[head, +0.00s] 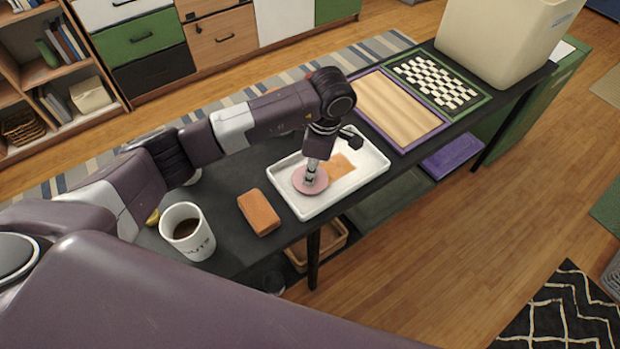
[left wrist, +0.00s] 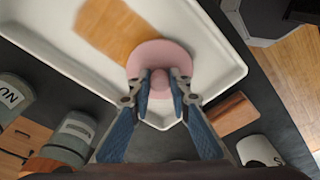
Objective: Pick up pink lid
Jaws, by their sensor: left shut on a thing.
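The pink lid (head: 310,181) is a round disc with a knob, over the near left part of a white tray (head: 357,183) on the dark table. My left gripper (head: 312,172) points down at it from above. In the left wrist view, my left gripper (left wrist: 159,84) has its two fingers closed on the knob of the pink lid (left wrist: 163,54). I cannot tell whether the lid touches the tray floor or hangs just above it. My right gripper is not in view.
An orange-brown block (head: 259,212) and a coffee mug (head: 188,231) stand left of the tray. A flat brown piece (head: 341,166) lies in the tray. Behind it are a wooden board (head: 398,108), a checkered board (head: 436,83) and a large cream bin (head: 508,40).

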